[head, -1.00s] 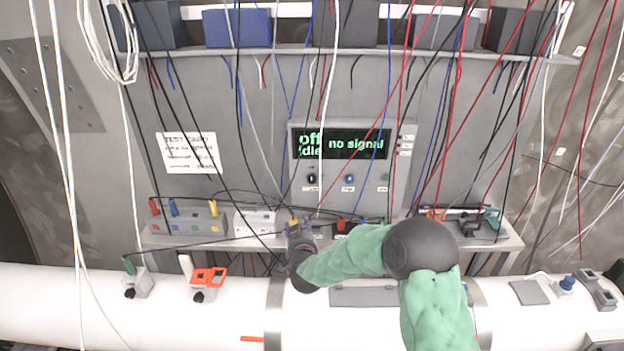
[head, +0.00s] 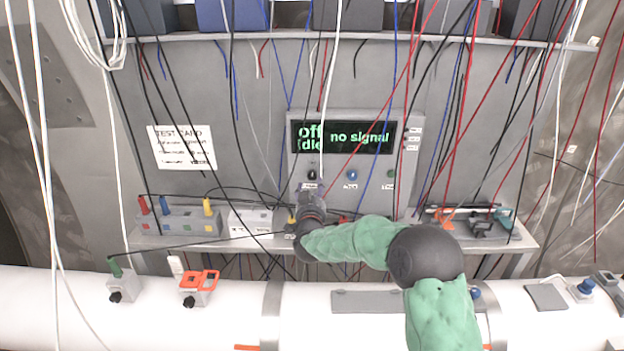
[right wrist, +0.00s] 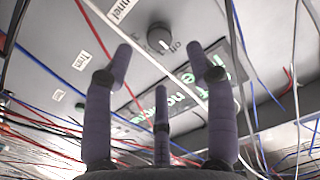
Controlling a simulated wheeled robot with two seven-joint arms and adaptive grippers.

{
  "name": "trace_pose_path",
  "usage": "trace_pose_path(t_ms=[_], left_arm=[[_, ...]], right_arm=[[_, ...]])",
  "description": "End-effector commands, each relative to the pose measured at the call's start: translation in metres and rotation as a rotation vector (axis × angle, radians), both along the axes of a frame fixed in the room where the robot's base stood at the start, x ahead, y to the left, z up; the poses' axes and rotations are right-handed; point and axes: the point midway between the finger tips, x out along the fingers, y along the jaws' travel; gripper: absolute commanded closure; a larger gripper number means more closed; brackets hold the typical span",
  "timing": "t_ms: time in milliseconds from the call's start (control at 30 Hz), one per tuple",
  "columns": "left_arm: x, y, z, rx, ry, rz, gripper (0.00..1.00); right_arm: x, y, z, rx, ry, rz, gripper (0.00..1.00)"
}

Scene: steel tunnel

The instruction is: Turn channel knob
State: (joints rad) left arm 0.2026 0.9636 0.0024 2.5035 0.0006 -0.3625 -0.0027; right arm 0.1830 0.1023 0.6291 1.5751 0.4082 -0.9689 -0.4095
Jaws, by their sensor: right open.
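The grey panel (head: 410,172) has a dark display (head: 345,137) reading "off idle" and "no signal" in green. Below the display sit a black knob (head: 312,174), a blue knob (head: 352,175) and a green one (head: 391,174). My right gripper (head: 312,196) is just below the black knob, pointing up at the panel. In the right wrist view the gripper (right wrist: 163,70) has its three fingers spread, with nothing between them. A dark round knob (right wrist: 160,38) with "off" beside it and a label ending in "nnel" lies beyond the fingertips, apart from them. My left gripper is not in view.
A shelf (head: 350,233) below the panel holds a grey box with coloured plugs (head: 178,222) and a rack of tools (head: 468,222). Many loose wires hang across the front of the panel. A white pipe (head: 60,300) runs across the foreground.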

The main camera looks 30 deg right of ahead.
Motion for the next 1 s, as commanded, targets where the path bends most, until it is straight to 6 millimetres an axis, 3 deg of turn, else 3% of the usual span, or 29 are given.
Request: trace_pose_path(t_ms=[200, 400, 867, 1000], left_arm=[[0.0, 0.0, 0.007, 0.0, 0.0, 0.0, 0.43], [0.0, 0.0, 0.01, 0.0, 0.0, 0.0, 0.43], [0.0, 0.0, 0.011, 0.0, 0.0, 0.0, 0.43], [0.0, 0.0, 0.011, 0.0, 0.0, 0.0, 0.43]], right_arm=[[0.03, -0.019, -0.001, 0.001, 0.002, -0.001, 0.44], [0.048, -0.03, -0.001, 0.0, 0.002, -0.001, 0.44], [0.055, -0.034, -0.001, 0.0, 0.002, 0.0, 0.44], [0.055, -0.034, -0.001, 0.0, 0.002, 0.0, 0.83]])
